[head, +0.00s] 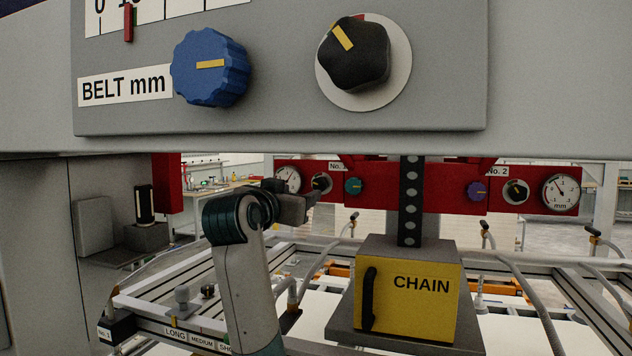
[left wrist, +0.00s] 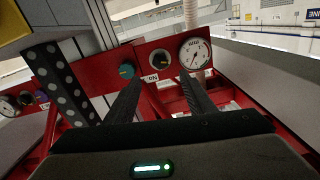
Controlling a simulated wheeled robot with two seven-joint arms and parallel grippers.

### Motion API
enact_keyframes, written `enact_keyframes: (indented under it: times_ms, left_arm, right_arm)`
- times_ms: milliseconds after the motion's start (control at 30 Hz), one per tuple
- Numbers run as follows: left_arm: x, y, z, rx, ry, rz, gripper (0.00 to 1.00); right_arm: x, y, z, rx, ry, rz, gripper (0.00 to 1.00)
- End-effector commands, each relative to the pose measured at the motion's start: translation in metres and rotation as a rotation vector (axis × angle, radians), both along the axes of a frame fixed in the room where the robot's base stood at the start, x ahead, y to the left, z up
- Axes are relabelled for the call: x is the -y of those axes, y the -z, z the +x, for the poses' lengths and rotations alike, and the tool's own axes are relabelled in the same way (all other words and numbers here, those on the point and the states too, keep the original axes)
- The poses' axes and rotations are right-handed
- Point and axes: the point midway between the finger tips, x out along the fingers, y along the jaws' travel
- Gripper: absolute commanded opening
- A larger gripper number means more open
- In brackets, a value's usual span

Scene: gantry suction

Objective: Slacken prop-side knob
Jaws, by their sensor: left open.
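A red beam (head: 420,201) carries a No. 1 group on the left: a gauge (head: 287,180), a black knob (head: 321,182) on a pale disc and a teal knob (head: 353,186). Its No. 2 group on the right has a purple knob (head: 477,190), a black knob (head: 516,191) and a gauge (head: 560,194). I cannot tell which knob is called prop-side. My left gripper (head: 314,198) is open in front of the No. 1 group. In the left wrist view its fingers (left wrist: 161,78) stand apart below the black knob (left wrist: 160,57), with the teal knob (left wrist: 126,71) by the left fingertip. My right gripper is out of view.
A near grey panel has a blue knob (head: 210,68) labelled BELT mm and a large black knob (head: 354,54). A yellow CHAIN box (head: 408,295) stands before a perforated black post (head: 411,205). Hoses and rails fill the space below the beam.

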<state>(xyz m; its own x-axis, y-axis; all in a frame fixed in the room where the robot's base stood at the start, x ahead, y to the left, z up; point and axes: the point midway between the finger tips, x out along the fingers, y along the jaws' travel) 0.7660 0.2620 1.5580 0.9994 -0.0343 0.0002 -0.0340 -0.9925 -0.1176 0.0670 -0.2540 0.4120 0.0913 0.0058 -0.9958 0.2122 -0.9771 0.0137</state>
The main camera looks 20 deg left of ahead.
Motion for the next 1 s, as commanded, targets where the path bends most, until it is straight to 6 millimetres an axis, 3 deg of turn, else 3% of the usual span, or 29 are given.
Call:
enact_keyframes:
  times_ms: [400,600,1000]
  left_arm:
    - [0.003,-0.004,0.077,-0.005,0.001,0.000,0.49]
    - [0.004,-0.002,0.106,-0.003,0.001,0.000,0.49]
    - [0.004,0.001,0.123,-0.001,0.000,0.001,0.49]
  right_arm:
    - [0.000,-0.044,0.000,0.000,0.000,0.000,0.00]
    - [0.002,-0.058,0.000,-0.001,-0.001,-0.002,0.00]
    - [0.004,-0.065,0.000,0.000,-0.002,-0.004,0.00]
